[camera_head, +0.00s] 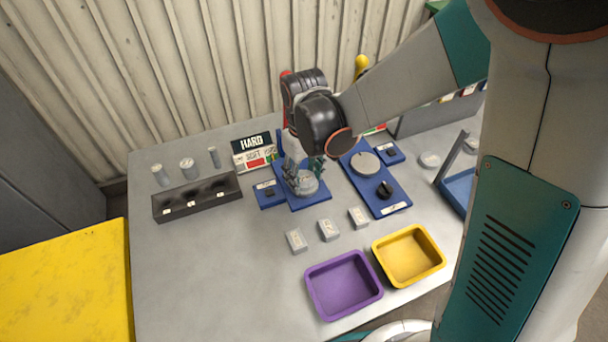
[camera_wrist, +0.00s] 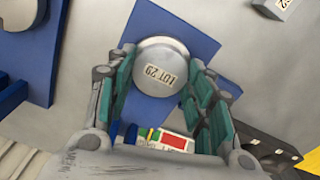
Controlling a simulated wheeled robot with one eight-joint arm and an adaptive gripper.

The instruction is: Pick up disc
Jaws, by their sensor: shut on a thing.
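In the head view my gripper (camera_head: 299,172) reaches down over the blue plate (camera_head: 310,203). The disc is over this plate; I cannot tell whether it touches it.
Right of my gripper stands a blue device (camera_head: 398,201) with a round plate and black knob. Three labelled blocks (camera_head: 328,230) lie in front, then a purple bin (camera_head: 343,313) and a yellow bin (camera_head: 436,266). A dark rack (camera_head: 197,208) and a "HARD" sign (camera_head: 252,142) stand left.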

